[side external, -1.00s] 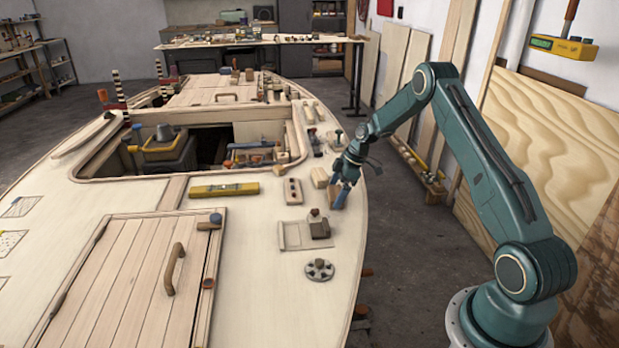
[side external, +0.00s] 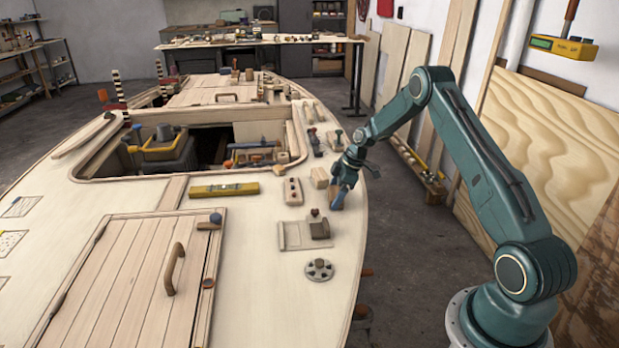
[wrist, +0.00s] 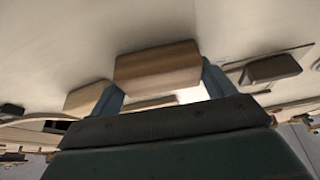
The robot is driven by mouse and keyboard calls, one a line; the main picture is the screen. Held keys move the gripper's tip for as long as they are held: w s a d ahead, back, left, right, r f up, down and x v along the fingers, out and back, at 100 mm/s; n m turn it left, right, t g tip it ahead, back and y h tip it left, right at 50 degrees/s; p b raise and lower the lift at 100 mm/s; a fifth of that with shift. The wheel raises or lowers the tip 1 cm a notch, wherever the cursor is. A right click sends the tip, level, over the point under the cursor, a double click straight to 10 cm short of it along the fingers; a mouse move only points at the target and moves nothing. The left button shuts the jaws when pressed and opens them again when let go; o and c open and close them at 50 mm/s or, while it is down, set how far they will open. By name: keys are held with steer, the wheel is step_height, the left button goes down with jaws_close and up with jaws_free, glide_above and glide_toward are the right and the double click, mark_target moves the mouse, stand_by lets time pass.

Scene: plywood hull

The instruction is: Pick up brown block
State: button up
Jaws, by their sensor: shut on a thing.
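The brown block (wrist: 158,68) is between the two blue fingers of my gripper (wrist: 160,88) in the wrist view. My gripper is shut on it. In the side view my gripper (side external: 341,194) points down near the right edge of the pale deck, and the block (side external: 333,192) is partly hidden by the fingers. I cannot tell whether the block touches the deck. A lighter wooden block (side external: 319,178) lies just left of my gripper; it also shows in the wrist view (wrist: 88,96).
A flat plate with a dark brown piece (side external: 320,230) lies in front of my gripper. A block with holes (side external: 293,191) and a yellow level (side external: 224,189) lie to the left. A round grey disc (side external: 319,269) lies nearer. The deck opening (side external: 200,150) is farther left.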

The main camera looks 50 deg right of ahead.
steer(key=shift+r, duration=0.15)
step_height(320, 180, up, 20)
stand_by(0.8)
stand_by(0.4)
steer(key=n, duration=0.1)
glide_above(288, 235)
steer(key=s, duration=0.1)
step_height(288, 235, down, 12)
steer(key=shift+d, duration=0.4)
steer(key=shift+f, duration=0.2)
steer(key=shift+f, duration=3.35)
steer(key=shift+f, duration=0.45)
